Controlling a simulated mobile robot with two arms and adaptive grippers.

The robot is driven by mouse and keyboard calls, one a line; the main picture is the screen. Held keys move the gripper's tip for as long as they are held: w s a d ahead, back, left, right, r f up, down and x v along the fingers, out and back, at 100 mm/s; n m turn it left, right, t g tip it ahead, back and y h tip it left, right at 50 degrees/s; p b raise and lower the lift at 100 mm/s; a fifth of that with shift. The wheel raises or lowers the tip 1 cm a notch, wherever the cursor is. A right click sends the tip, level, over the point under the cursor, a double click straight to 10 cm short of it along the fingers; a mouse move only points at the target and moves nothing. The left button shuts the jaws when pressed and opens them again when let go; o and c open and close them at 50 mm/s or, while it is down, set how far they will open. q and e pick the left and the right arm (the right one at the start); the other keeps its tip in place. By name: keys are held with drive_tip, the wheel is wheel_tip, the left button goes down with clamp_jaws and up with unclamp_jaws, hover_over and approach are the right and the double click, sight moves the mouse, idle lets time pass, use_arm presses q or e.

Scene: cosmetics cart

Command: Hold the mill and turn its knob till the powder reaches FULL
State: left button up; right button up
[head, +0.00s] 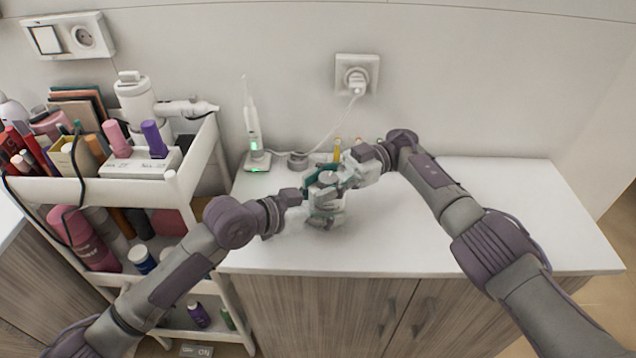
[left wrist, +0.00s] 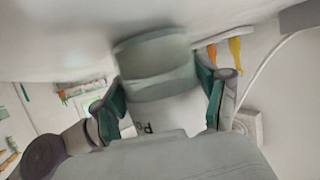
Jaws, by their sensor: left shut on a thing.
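The mill (head: 325,196), a small pale grey body with a darker round knob (head: 327,177) on top, is over the counter's left half. My left gripper (head: 318,214) reaches it from the left and is shut on its body. In the left wrist view, the teal fingers of my left gripper (left wrist: 160,85) flank a grey-green cylindrical part of the mill (left wrist: 155,68). My right gripper (head: 332,177) comes from the upper right, its fingers at the knob; whether they grip it is unclear. The powder and FULL mark cannot be made out.
A white counter (head: 480,220) is clear on the right. An electric toothbrush (head: 251,120) on a charger stands at the back left, its cord running to a wall socket (head: 356,75). Small orange-tipped items (head: 338,147) stand behind the mill. A loaded white cart (head: 185,185) stands left.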

drive_tip(key=shift+r, duration=0.15)
wheel_tip(320, 180, up, 10)
idle(0.6)
